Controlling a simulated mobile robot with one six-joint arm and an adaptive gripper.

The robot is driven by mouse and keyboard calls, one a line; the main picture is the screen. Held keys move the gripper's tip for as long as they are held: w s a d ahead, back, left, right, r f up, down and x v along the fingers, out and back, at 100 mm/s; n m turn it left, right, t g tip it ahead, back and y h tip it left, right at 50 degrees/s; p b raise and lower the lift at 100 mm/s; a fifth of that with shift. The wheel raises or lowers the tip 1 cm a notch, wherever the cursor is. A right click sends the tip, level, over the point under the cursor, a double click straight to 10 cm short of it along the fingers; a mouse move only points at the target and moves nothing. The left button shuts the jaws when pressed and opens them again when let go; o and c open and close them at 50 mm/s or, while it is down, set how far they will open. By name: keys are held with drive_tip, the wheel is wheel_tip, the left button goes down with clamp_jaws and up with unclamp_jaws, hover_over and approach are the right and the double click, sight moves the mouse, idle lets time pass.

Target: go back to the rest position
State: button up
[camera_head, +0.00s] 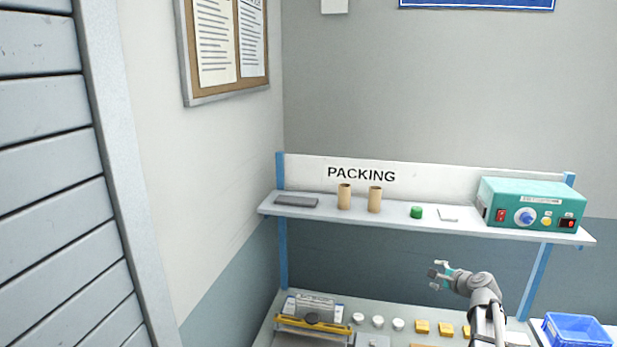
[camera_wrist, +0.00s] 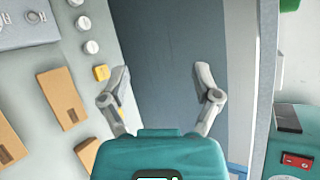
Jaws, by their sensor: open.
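My gripper (camera_head: 437,275) is raised in the air in front of the dark wall panel, below the shelf and above the back of the bench in the head view. In the wrist view my gripper (camera_wrist: 161,80) has its two fingers spread apart, with nothing between them. It touches nothing that I can see.
The shelf (camera_head: 388,222) holds two cardboard tubes, a green cap and a teal control box (camera_head: 530,204). The bench (camera_wrist: 40,75) below has white caps, yellow blocks and cardboard boxes (camera_wrist: 62,97). A blue bin (camera_head: 575,331) stands at the right.

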drive_tip(key=s+a+f+n+g+y+b, duration=0.1)
drive_tip(key=s+a+f+n+g+b, duration=0.3)
drive_tip(key=a+f+n, duration=0.45)
drive_tip(key=s+a+f+n+g+h+b, duration=0.2)
drive_tip(key=s+a+f+n+g+b, duration=0.1)
drive_tip(key=s+a+f, duration=0.4)
drive_tip(key=s+a+f+n+g+h+b, duration=0.2)
drive_tip(key=s+a+f+n+g+b, duration=0.2)
drive_tip(key=s, duration=0.9)
drive_tip(key=a+f+n+g, duration=0.1)
drive_tip(key=a+f+n, duration=0.2)
drive_tip(key=n, duration=0.1)
drive_tip(key=shift+s+f+g+h, duration=0.3)
drive_tip(key=shift+f, duration=0.1)
